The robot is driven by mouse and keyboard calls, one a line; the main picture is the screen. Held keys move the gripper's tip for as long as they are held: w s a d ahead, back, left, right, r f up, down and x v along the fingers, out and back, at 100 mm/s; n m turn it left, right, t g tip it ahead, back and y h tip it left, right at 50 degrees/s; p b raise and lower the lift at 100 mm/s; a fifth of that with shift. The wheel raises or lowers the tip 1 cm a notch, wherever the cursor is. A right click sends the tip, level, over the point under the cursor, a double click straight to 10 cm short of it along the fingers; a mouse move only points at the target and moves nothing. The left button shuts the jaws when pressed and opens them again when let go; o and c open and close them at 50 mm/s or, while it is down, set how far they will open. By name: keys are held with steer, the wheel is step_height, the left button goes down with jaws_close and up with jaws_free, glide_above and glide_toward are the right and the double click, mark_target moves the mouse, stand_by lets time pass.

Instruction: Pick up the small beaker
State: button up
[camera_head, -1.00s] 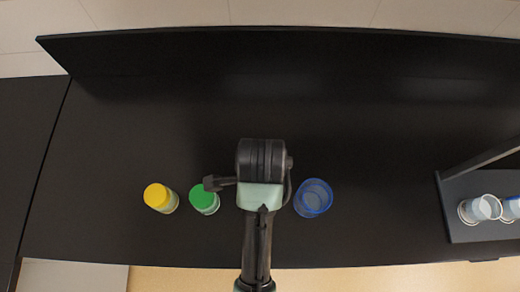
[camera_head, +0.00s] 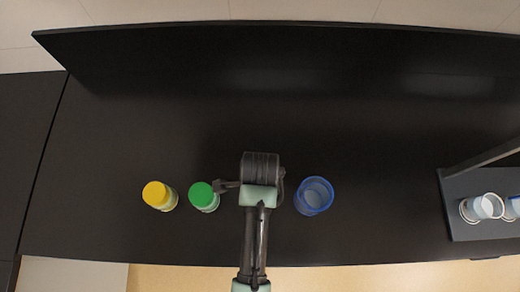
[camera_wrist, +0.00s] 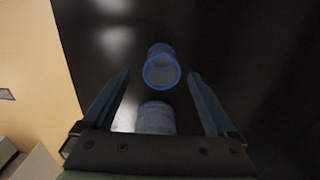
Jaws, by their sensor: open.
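A clear blue-rimmed beaker (camera_head: 314,195) stands upright on the black bench, just right of my arm in the head view. In the wrist view a blue-rimmed beaker (camera_wrist: 161,70) lies beyond the fingertips, near the middle. A second pale bluish vessel (camera_wrist: 155,118) shows nearer, between the fingers, its lower part hidden by my gripper's body. I cannot tell which of the two is the one in the head view. My gripper (camera_wrist: 160,80) is open, its fingers spread wide and touching neither vessel. The head view does not show the fingertips clearly.
A green-lidded jar (camera_head: 203,197) stands close to the left of my arm, with a yellow-lidded jar (camera_head: 160,196) farther left. A dark rack (camera_head: 462,190) with white cups (camera_head: 483,207) stands at the right. The bench behind is clear up to the raised back panel (camera_head: 270,65).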

steer(key=shift+w+f, duration=0.1)
steer(key=shift+f, duration=1.45)
steer(key=c, duration=1.4)
